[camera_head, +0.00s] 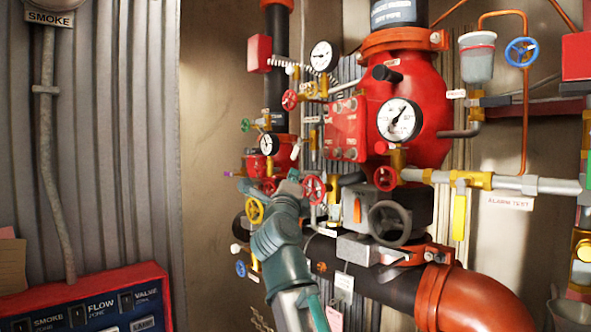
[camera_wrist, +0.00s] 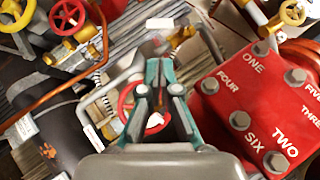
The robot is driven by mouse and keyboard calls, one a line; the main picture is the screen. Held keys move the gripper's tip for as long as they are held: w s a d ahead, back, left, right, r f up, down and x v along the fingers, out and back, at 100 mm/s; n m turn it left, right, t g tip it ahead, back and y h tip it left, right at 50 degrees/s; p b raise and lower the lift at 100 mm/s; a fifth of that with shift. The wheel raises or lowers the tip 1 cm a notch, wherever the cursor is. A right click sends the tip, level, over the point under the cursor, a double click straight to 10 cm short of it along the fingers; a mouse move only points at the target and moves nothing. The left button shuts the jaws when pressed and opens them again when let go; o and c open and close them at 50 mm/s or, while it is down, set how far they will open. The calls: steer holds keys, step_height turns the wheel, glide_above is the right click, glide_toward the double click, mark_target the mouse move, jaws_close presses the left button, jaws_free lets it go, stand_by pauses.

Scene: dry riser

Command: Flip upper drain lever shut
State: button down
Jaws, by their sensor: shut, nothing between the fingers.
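My teal gripper (camera_head: 290,184) reaches up into the valve cluster left of the large red valve body (camera_head: 432,110). In the wrist view its fingers (camera_wrist: 159,66) are shut and empty, with a red handwheel (camera_wrist: 128,105) partly hidden behind them. A small blurred grey and reddish end (camera_wrist: 157,44) shows just beyond the fingertips; I cannot tell whether they touch. A small purple-tipped handle (camera_head: 228,174) sticks out left of the gripper. I cannot tell which part is the upper drain lever; no readable label marks it.
Pipes, gauges and handwheels crowd the gripper. A red bolted cover (camera_wrist: 245,105) stands close on its right in the wrist view. A yellow lever (camera_head: 459,217) hangs near the alarm test label (camera_head: 510,203). A red-framed panel (camera_head: 90,300) stands at lower left.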

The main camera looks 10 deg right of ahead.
mark_target(295, 153)
steer(key=p+x, duration=0.2)
steer(key=x, duration=0.7)
steer(key=shift+w, duration=0.35)
steer(key=shift+d, duration=0.1)
